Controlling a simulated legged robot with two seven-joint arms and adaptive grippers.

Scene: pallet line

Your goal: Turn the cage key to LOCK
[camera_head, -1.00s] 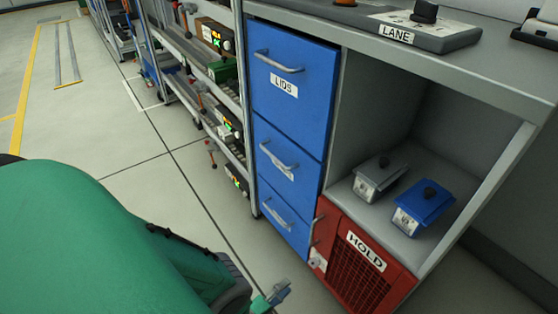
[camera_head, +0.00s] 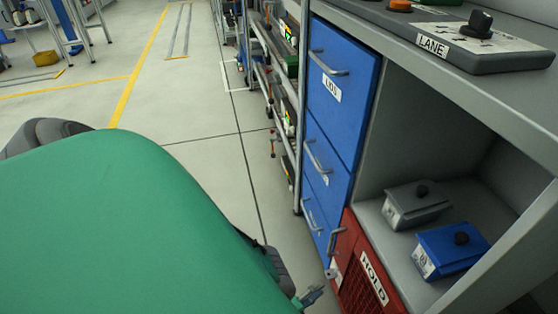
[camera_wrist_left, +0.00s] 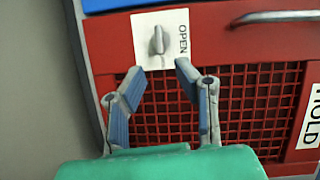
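The cage key is a grey knob (camera_wrist_left: 158,40) on a white plate (camera_wrist_left: 178,22) marked OPEN, in the left wrist view. It stands upright, lined up with the plate's long side. The plate is on the red HOLD cage (camera_wrist_left: 235,30), which also shows at the bottom of the head view (camera_head: 352,268). My left gripper (camera_wrist_left: 158,72) has its two blue-padded fingers spread just below the key, with nothing between them. In the head view my left gripper (camera_head: 312,294) is partly hidden behind my green arm. My right gripper is not in view.
Blue drawers (camera_head: 340,95) with grey handles stand left of the cage. A grey lidded box (camera_head: 415,205) and a blue lidded box (camera_head: 452,250) sit on the shelf beside it. A LANE panel (camera_head: 470,55) lies on the counter.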

